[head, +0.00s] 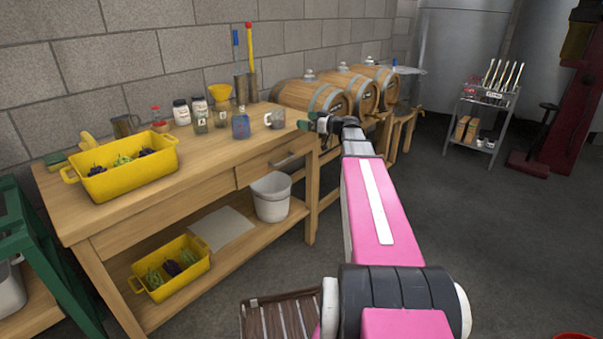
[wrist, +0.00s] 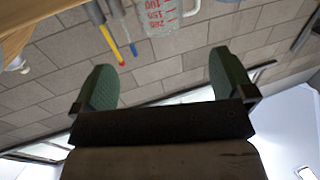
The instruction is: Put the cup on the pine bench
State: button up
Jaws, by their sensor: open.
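A clear measuring cup (head: 276,118) with a handle stands on the right end of a light wooden bench (head: 215,163). The cup also shows in the wrist view (wrist: 162,18), with red markings, at the top edge and partly cut off. My gripper (head: 319,132), with green fingers, is just right of the cup in the head view. In the wrist view my gripper (wrist: 165,80) is open and empty, and the cup is beyond the fingertips, apart from them.
A yellow crate (head: 122,183) of produce, several jars and a yellow funnel (head: 219,92) share the bench top. The lower shelf holds a white bucket (head: 271,198) and another yellow crate (head: 172,285). Barrels (head: 312,97) stand beyond. The bench's front middle is clear.

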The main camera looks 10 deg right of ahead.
jog(key=s+a+f+m+g+h, duration=0.25)
jog(key=s+a+f+g, duration=0.2)
jog(key=s+f, duration=0.4)
jog(key=s+a+f+m+g+h, duration=0.25)
jog(key=s+a+f, duration=0.3)
jog(key=f, duration=0.55)
jog(key=s+f+m+g+h, duration=0.4)
jog(key=s+f+h, duration=0.5)
jog(key=s, duration=0.7)
notch_tip(320, 180, down, 2)
jog(key=shift+d+m, duration=0.2)
jog(key=shift+m, duration=0.4)
